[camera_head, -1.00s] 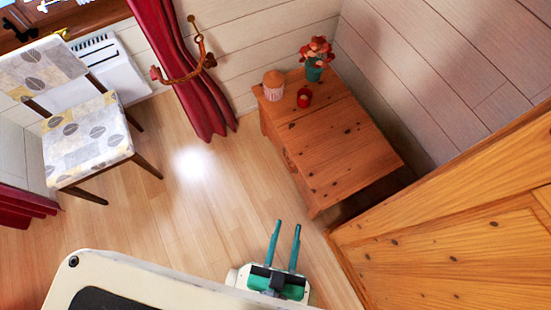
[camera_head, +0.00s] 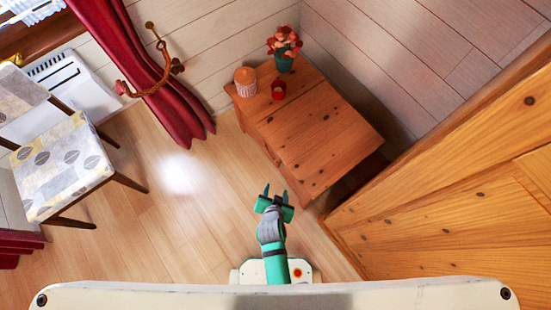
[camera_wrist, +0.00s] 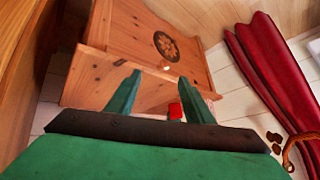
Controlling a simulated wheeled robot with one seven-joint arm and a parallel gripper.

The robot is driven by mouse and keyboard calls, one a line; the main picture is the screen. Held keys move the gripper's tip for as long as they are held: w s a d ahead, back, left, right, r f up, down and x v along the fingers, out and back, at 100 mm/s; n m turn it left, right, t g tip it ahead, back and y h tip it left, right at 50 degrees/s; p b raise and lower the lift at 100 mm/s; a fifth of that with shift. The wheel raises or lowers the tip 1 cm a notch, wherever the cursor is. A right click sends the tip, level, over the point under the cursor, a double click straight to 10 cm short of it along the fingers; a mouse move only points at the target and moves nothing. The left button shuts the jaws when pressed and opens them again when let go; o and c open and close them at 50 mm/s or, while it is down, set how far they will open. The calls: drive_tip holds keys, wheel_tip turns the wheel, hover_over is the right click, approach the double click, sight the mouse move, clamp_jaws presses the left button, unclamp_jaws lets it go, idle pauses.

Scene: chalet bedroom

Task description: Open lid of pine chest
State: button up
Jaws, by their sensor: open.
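The pine chest (camera_head: 325,150) stands against the plank wall with its lid down. The wrist view shows its front panel (camera_wrist: 135,38) with a dark floral medallion (camera_wrist: 166,46) and a small pale knob (camera_wrist: 166,68) near the lid edge. My gripper (camera_head: 275,194) is open and empty, just in front of the chest's near left side, apart from it as far as I can tell. In the wrist view its two green fingers (camera_wrist: 160,80) point at the chest. The chest's base is partly hidden.
On the lid's far end stand a ribbed jar (camera_head: 246,84), a red cup (camera_head: 279,89) and a potted red flower (camera_head: 285,52). A large pine piece (camera_head: 450,210) is close on the right. A chair (camera_head: 62,165) and red curtain (camera_head: 165,90) are left. Floor (camera_head: 190,215) between is clear.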

drive_tip(key=w+f+m+g+h, duration=0.1)
drive_tip(key=w+f+m+g, duration=0.25)
drive_tip(key=w, duration=0.35)
drive_tip(key=m+g+h, duration=0.2)
drive_tip(key=m, duration=0.1)
approach(275, 163)
drive_tip(key=x, duration=1)
drive_tip(key=shift+s+d+r, duration=0.1)
drive_tip(key=shift+d, duration=0.05)
clamp_jaws()
